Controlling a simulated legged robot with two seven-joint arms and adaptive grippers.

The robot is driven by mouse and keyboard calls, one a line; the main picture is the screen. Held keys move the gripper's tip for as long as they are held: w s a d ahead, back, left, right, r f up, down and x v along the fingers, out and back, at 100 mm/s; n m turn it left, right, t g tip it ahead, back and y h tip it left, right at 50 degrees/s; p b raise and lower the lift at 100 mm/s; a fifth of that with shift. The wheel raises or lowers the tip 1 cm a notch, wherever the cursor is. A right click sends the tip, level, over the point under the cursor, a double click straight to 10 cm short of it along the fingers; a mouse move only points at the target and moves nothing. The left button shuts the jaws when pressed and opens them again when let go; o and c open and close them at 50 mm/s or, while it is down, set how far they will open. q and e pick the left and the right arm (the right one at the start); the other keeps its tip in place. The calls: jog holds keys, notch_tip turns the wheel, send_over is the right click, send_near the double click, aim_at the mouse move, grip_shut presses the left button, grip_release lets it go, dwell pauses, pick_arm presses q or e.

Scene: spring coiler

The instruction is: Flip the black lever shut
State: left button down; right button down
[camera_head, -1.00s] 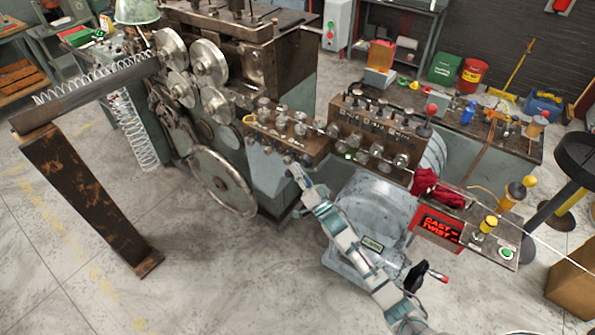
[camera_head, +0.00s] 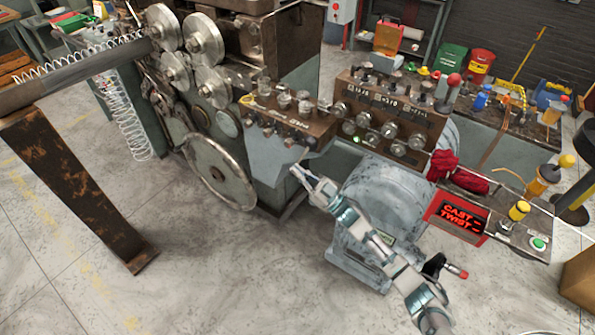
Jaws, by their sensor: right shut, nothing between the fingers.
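A black lever with a red tip (camera_head: 436,266) sticks out low on the right side of the grey rounded machine housing (camera_head: 385,200). I cannot tell whether it is the lever meant, or whether it is open or shut. Another lever with a red ball (camera_head: 453,80) stands up at the right end of the brown control block (camera_head: 388,112). My right gripper (camera_head: 299,173) is shut and empty, just below the front edge of the smaller brown knob block (camera_head: 287,117). It is well left of both levers. My left gripper is out of view.
A red-framed display (camera_head: 458,217) reads "CAST – TWIST –". Beside it are a green button (camera_head: 538,243) and a yellow knob (camera_head: 518,211). Red gloves (camera_head: 458,175) lie above it. A large wheel (camera_head: 220,172) and a rusty post (camera_head: 75,190) stand left. The floor in front is clear.

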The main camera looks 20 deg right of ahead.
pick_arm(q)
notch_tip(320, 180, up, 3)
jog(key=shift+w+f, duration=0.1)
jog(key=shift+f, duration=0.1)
pick_arm(e)
jog(key=shift+f+n+g+y, duration=0.3)
jog(key=shift+f+n, duration=0.1)
jog(key=shift+n, duration=0.2)
jog(key=shift+f, duration=0.1)
